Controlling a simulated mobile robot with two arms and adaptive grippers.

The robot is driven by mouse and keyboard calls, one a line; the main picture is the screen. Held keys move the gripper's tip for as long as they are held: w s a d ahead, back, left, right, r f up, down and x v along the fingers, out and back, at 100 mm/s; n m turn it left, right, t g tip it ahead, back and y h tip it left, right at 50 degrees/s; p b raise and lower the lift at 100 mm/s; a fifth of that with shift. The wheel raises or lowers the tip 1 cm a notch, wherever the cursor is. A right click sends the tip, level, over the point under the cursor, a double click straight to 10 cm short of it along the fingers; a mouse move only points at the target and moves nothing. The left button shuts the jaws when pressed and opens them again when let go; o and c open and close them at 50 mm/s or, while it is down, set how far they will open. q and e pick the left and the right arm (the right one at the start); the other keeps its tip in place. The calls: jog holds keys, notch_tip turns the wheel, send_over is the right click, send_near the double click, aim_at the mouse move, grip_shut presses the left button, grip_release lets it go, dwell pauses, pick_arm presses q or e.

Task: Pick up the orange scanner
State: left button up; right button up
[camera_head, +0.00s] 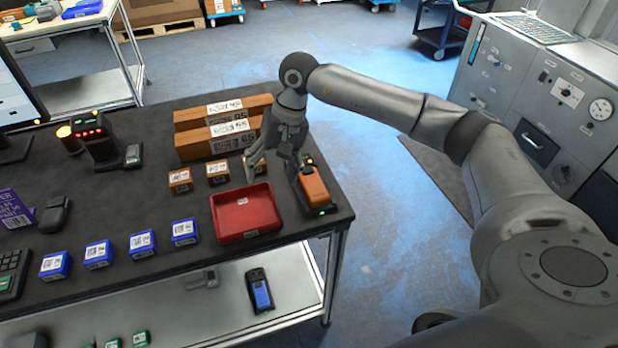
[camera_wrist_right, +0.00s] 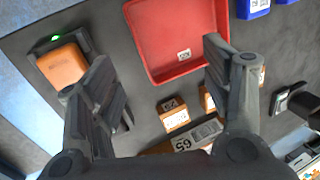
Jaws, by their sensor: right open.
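The orange scanner (camera_head: 313,187) stands in a dark cradle with a small green light, near the right edge of the dark table. It also shows in the right wrist view (camera_wrist_right: 62,65) at the upper left, beside and partly behind the left-hand finger. My right gripper (camera_head: 274,168) is open and empty above the table, just left of the scanner, between it and the small orange boxes. In the right wrist view its fingers (camera_wrist_right: 157,52) are spread apart with the red tray between them. My left gripper is in neither view.
A red tray (camera_head: 216,224) lies left of the scanner. Small orange boxes (camera_head: 217,172), long brown boxes (camera_head: 215,143) and several blue boxes (camera_head: 142,243) stand nearby. A blue scanner (camera_head: 261,292) lies on the lower shelf. Floor right of the table is clear.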

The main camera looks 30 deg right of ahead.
jog(key=d+r+h, duration=0.2)
jog(key=d+h, duration=0.1)
jog(key=d, duration=0.7)
jog(key=p, duration=0.1)
send_over(313, 182)
jog(key=shift+n+g+h, duration=0.3)
jog(key=shift+n, duration=0.1)
jog(key=f, duration=0.4)
jog(key=shift+w+d+f, duration=0.1)
jog(key=shift+w+f, duration=0.15)
jog(key=shift+f, duration=0.15)
jog(key=f+p, duration=0.2)
jog(key=f, duration=0.1)
jog(key=f+p, duration=0.1)
jog(key=shift+s+f, duration=0.25)
jog(key=shift+f, duration=0.55)
jog(key=c, duration=1.2)
jog(key=shift+c, duration=0.3)
jog(key=shift+r, duration=0.1)
